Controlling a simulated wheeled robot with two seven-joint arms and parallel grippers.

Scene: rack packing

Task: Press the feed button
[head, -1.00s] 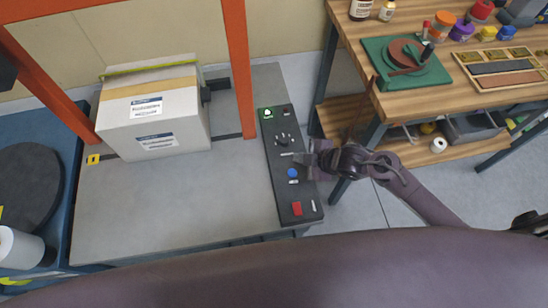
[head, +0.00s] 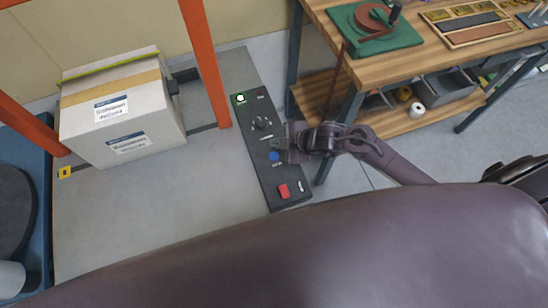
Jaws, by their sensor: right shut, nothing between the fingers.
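The dark control panel (head: 262,150) lies along the right edge of the grey table. It carries a lit green-and-white button (head: 240,98) at the far end, a black knob (head: 261,123), a blue button (head: 274,156) and a red button (head: 284,191). The labels are too small to read, so I cannot tell which one is marked feed. My right gripper (head: 280,143) reaches in from the right and is shut and empty. Its tips are over the panel's right part, just beyond the blue button, which stays visible; contact is not clear. My left gripper is not in view.
A wooden workbench (head: 455,60) with a green fixture (head: 375,30) stands to the right. Open floor lies between bench and table.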

